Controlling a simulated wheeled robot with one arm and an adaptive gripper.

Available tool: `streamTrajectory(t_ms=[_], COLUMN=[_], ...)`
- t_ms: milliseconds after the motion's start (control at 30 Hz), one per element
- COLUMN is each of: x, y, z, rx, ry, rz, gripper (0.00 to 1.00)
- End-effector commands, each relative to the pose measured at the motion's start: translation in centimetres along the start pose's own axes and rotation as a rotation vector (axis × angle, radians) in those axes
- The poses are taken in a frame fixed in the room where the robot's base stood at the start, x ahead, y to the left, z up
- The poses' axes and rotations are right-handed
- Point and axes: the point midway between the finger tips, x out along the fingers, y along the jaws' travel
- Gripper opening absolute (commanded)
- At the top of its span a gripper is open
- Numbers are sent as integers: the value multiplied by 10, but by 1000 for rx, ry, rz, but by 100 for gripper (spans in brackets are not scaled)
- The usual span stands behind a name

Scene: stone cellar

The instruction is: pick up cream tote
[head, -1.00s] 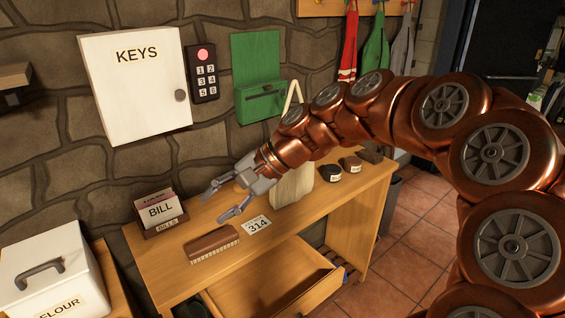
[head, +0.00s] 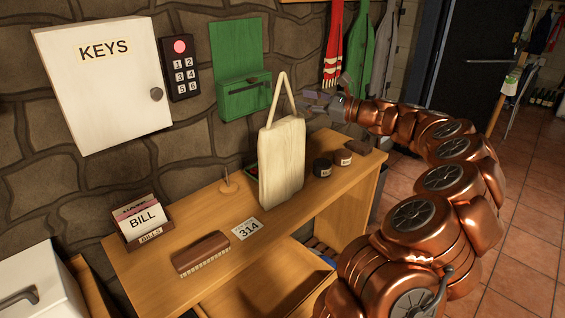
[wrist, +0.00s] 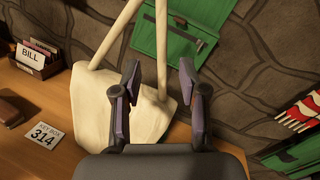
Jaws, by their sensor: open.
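The cream tote (head: 282,165) stands upright on the wooden desk, its tall handle loop rising in front of the wall. In the head view my gripper (head: 312,101) is to the right of the handle, level with the handle's lower part and above the bag body. In the wrist view the gripper (wrist: 157,80) is open with its two fingers apart. The tote (wrist: 98,110) lies beyond and to the left of the fingers there, with one handle strand (wrist: 162,45) running in line with the gap between them. I cannot tell whether a finger touches it.
A hairbrush-like brown brush (head: 201,253), a 314 card (head: 248,230), a bill holder (head: 143,223) and a small spindle (head: 228,183) share the desk (head: 160,270). A drawer (head: 265,280) is open in front. A green wall box (head: 243,97) hangs behind.

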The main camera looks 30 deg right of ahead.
Motion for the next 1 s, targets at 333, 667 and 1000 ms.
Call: streamTrajectory(t_ms=[333, 667, 1000], x=[32, 54, 54], y=[-3, -4, -3], z=[-1, -4, -4], rx=[0, -3, -3], ry=[0, 2, 2], rz=[2, -4, -3], gripper=[42, 42, 18])
